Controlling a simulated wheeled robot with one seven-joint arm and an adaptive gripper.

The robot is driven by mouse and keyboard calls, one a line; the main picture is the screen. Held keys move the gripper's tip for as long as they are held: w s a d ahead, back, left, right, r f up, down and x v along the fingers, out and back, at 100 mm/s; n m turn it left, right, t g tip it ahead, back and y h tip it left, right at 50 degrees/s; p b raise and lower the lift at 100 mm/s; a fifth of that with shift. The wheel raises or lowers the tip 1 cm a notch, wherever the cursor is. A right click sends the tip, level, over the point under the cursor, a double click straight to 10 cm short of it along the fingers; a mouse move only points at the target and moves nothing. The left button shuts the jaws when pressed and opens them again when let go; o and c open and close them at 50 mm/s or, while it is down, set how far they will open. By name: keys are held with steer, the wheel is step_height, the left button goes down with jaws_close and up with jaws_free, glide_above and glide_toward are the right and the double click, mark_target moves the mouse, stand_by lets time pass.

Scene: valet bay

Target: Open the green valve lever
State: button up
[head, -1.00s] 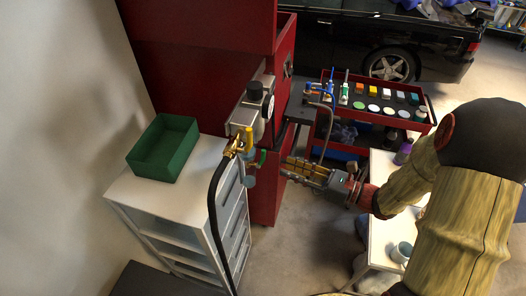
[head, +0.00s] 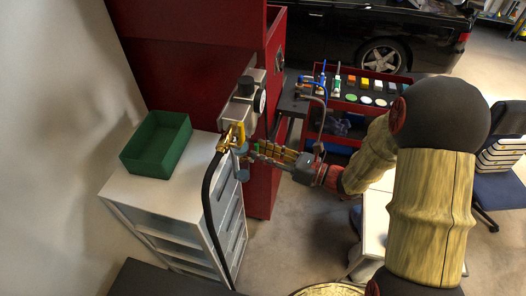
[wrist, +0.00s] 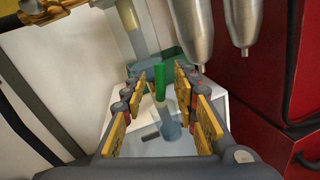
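The green valve lever (wrist: 160,84) stands upright in the wrist view, between the tips of my gripper (wrist: 161,80). The two fingers are apart, with a gap on each side of the lever; I cannot tell whether the lever is fully within their reach. In the head view the lever (head: 256,146) is a small green spot beside the valve fittings, partly hidden by my gripper (head: 254,149). The brass fitting (head: 234,135) sits to its left on the regulator assembly (head: 240,108), above a blue-grey bowl (head: 242,173).
A black hose (head: 208,205) hangs from the brass fitting. A green bin (head: 157,143) stands on the white drawer unit (head: 125,188). The red cabinet (head: 190,75) is behind. A red tool cart (head: 345,105) is at the back right. Two metal nozzles (wrist: 192,30) hang close to the right finger.

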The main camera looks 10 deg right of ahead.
steer(key=shift+c, duration=0.4)
jaws_close()
steer(key=shift+s+a+n+y+b, duration=0.15)
steer(key=shift+s+n+b, duration=0.1)
steer(key=shift+n+b, duration=0.65)
steer(key=shift+s+n+y+b, duration=0.15)
steer(key=shift+s+n+b, duration=0.1)
steer(key=shift+n+b, duration=0.6)
steer(key=shift+o, duration=0.4)
jaws_free()
